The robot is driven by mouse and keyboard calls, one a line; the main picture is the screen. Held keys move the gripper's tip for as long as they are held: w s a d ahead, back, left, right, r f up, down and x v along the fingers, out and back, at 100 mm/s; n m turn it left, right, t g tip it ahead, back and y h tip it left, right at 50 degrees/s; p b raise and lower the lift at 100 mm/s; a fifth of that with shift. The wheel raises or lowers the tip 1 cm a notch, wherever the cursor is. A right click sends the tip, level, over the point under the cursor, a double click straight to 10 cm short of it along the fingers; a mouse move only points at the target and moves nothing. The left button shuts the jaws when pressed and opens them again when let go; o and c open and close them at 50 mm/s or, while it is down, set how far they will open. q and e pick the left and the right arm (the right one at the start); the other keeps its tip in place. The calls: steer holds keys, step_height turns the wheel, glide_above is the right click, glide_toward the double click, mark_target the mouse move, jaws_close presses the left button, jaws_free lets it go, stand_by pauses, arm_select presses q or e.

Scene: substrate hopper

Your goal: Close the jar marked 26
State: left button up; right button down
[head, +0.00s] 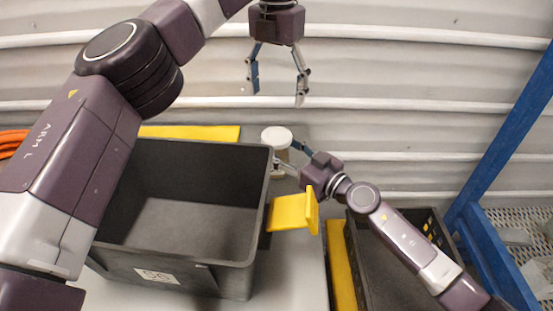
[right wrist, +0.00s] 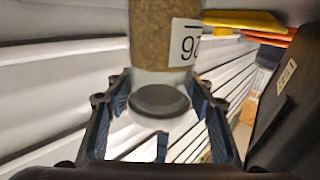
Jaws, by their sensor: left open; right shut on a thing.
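The jar (head: 277,137) stands behind the right rim of the dark bin in the head view, with a round whitish top. I cannot tell there whether that top is a lid. In the right wrist view the jar (right wrist: 162,38) has brown filling, a clear glass end with a grey disc in it, and a white label that appears to read 26, turned over. My right gripper (head: 287,158) is shut on the jar, its fingers (right wrist: 164,105) on both sides of the glass. My left gripper (head: 277,83) is open and empty, above the jar in the picture, against the wall.
A dark bin (head: 205,260) with a white label fills the middle left. A yellow bracket (head: 290,212) sticks out at its right side. A second dark crate (head: 425,222) lies under my right arm. A blue frame (head: 505,120) stands at right; a corrugated wall (head: 390,75) closes the back.

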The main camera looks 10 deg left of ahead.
stand_by(0.3)
steer(key=c, duration=0.9)
jaws_free()
steer(key=shift+o, duration=0.2)
steer(key=v, duration=1.2)
steer(key=shift+f, duration=0.1)
